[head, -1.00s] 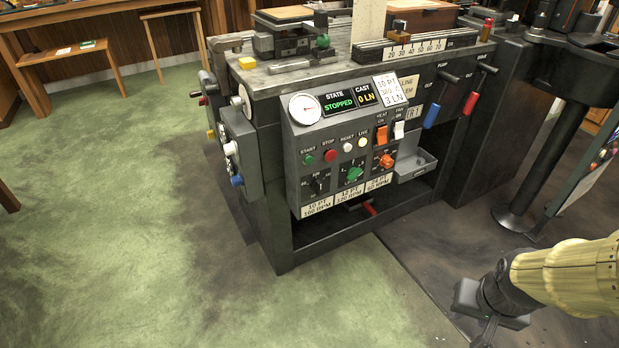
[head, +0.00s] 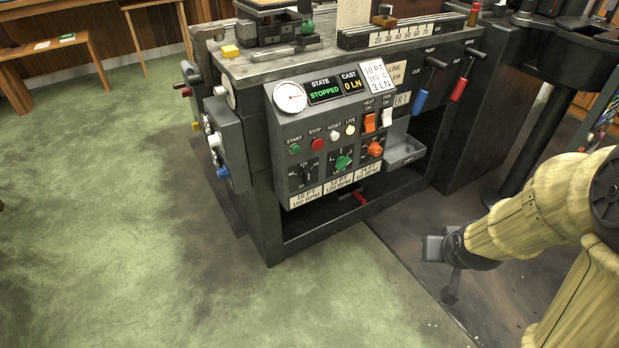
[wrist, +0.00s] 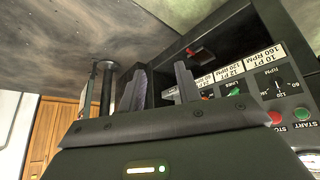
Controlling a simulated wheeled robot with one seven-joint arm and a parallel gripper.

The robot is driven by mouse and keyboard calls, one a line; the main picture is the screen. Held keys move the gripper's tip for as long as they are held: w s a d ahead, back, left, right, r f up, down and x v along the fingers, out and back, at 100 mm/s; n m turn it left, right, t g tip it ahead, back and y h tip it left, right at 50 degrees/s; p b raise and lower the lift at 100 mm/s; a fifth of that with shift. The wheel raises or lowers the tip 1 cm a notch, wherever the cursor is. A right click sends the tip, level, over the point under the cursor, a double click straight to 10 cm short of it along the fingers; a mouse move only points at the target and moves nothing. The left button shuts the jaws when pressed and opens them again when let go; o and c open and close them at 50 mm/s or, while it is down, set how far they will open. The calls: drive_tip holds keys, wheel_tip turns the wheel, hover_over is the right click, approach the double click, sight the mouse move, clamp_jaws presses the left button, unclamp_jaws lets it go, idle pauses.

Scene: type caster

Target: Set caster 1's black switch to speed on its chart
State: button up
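Caster 1's grey control panel (head: 325,125) faces me, with a STOPPED display. The black switch (head: 307,172) sits at its lower left; its exact setting is too small to tell. It also shows in the tilted wrist view, at right (wrist: 278,88). Below it is a chart strip (head: 306,197) reading 10 PT 160 RPM and 12 PT 120 RPM; the last label is less clear. A white card (head: 376,76) reads 10 PT and 3 LN. My gripper (wrist: 160,85) is open and empty, its two fingers apart. In the head view it is right of and below the panel, away from the switch.
Close to the black switch are a green knob (head: 343,162), an orange knob (head: 375,149) and a row of push buttons. A grey tray (head: 404,152) sticks out at the panel's right. Blue (head: 420,101) and red (head: 459,88) levers are further right. The floor in front is clear.

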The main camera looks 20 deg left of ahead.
sight(309, 175)
drive_tip(key=w+a+f+n+t+y+b, duration=0.1)
drive_tip(key=w+a+f+n+t+y, duration=0.2)
drive_tip(key=w+a, duration=0.45)
drive_tip(key=a+f+n+t+y+b, duration=0.2)
drive_tip(key=a+n+y, duration=0.2)
drive_tip(key=a+y, duration=0.6)
drive_tip(key=a, duration=0.5)
drive_tip(key=shift+w+a+f, duration=0.15)
drive_tip(key=shift+w+a, duration=0.15)
drive_tip(key=shift+w, duration=0.1)
drive_tip(key=shift+n, duration=0.3)
drive_tip(key=shift+t, duration=0.3)
drive_tip(key=b+x, duration=0.4)
drive_tip(key=x, duration=1.3)
drive_tip(key=shift+w+a+b, duration=0.2)
drive_tip(key=shift+b, duration=0.1)
clamp_jaws()
